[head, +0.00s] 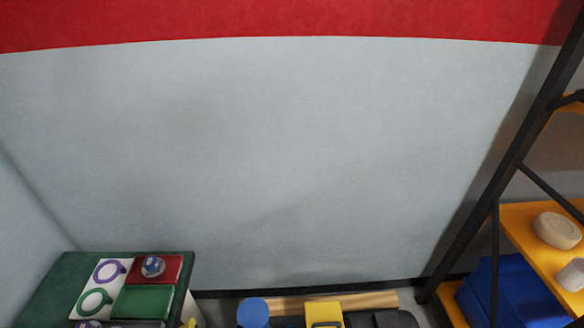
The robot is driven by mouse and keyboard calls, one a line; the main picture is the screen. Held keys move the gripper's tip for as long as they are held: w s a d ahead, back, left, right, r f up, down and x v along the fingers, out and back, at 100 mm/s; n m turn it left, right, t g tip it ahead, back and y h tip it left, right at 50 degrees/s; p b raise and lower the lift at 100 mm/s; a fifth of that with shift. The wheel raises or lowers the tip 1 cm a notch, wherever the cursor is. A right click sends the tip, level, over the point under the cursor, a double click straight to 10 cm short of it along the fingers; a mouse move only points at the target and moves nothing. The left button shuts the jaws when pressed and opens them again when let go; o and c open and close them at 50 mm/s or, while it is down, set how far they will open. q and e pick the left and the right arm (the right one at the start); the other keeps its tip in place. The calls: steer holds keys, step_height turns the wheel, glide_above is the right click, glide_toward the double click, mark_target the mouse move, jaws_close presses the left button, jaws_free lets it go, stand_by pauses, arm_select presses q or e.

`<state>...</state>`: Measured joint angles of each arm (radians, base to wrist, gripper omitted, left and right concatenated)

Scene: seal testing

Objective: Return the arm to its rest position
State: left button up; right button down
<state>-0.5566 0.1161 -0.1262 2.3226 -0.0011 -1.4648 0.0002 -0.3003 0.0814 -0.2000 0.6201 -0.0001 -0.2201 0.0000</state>
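Neither of my arms nor grippers shows in the head view. At the lower left, a dark green table (50,281) bears a board with white, red and green areas. A purple ring (109,271) and a green ring (94,302) lie on the white area (123,281). A small grey and blue part (152,266) sits on the red area (174,262). The green area (143,303) looks empty. The front of the table is cut off by the picture's lower edge.
A blue rounded object (253,313), a yellow case (324,315) and dark items (392,319) stand low by the wall. A dark-framed rack (492,188) with orange shelves (530,230) and a blue bin (515,293) stands at right. The grey wall between is bare.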

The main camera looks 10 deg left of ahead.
arm_select(q)
steer(key=s+d+f+g+h, duration=0.1)
steer(key=s+d+f, duration=0.1)
steer(key=f, duration=0.8)
steer(key=s+d+f+g+h, duration=0.1)
steer(key=s+f, duration=0.1)
steer(key=f, duration=0.8)
steer(key=s+d+f+g+h, duration=0.1)
steer(key=s+d+f, duration=0.15)
steer(key=f, duration=0.75)
steer(key=s+f+n+g+h, duration=0.1)
steer(key=s+f+n+g, duration=0.1)
steer(key=s+f, duration=1.3)
steer(key=s+a+n, duration=0.1)
steer(key=s, duration=0.2)
steer(key=shift+f, duration=0.3)
steer(key=shift+s, duration=0.1)
